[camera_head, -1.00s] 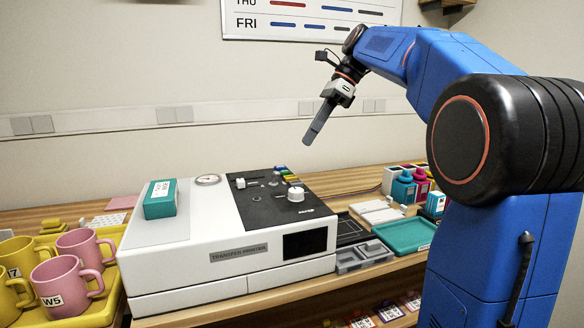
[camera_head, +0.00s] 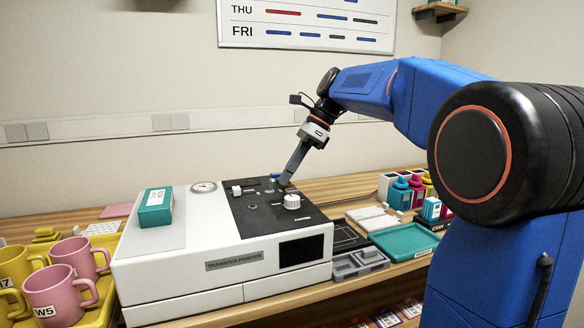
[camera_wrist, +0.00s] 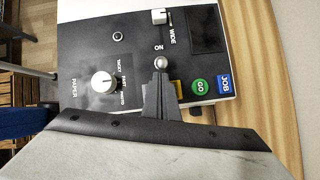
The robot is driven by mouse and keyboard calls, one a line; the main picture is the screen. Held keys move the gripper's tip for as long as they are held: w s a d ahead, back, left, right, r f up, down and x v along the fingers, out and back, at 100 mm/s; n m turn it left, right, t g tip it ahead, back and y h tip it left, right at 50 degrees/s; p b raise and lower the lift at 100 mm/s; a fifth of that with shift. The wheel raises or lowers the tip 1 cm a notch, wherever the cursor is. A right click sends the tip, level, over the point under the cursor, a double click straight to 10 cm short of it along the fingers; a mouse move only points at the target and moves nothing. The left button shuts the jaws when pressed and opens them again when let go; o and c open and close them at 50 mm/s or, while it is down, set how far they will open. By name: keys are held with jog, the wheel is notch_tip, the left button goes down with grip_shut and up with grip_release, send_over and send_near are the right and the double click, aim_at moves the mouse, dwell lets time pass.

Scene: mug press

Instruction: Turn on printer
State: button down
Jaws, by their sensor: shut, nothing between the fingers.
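The white transfer printer (camera_head: 190,282) stands on the wooden counter, with a black control panel (camera_head: 256,211) on its right top. My gripper (camera_head: 284,182) is shut and empty, its tip low over the back right part of the panel. In the wrist view the shut fingertips (camera_wrist: 161,80) are at a round silver toggle knob (camera_wrist: 161,63) marked "ON"; I cannot tell whether they touch it. A green GO button (camera_wrist: 201,86) and a blue JOB button (camera_wrist: 223,87) sit to the right. A yellow button is partly hidden by the fingers. A white PAPER dial (camera_wrist: 103,82) is to the left.
A teal box (camera_head: 156,207) lies on the printer's left top. Pink mugs (camera_head: 62,291) and yellow mugs stand in a yellow tray at the left. A teal tray (camera_head: 405,243), a grey compartment tray (camera_head: 358,262) and ink bottles (camera_head: 402,188) are at the right.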

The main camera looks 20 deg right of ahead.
aim_at(276, 180)
jog(key=shift+a+r+h, duration=0.3)
jog(key=shift+a+h, duration=0.15)
jog(key=shift+h, duration=0.35)
dwell(0.4)
jog(key=shift+a+r+h, duration=0.25)
jog(key=shift+a+h, duration=0.2)
jog(key=shift+h, duration=0.35)
jog(key=shift+a+r+h, duration=0.2)
jog(key=shift+a+h, duration=0.25)
jog(key=shift+h, duration=0.35)
jog(key=shift+d, duration=0.1)
jog(key=shift+r, duration=0.15)
jog(key=shift+r, duration=0.65)
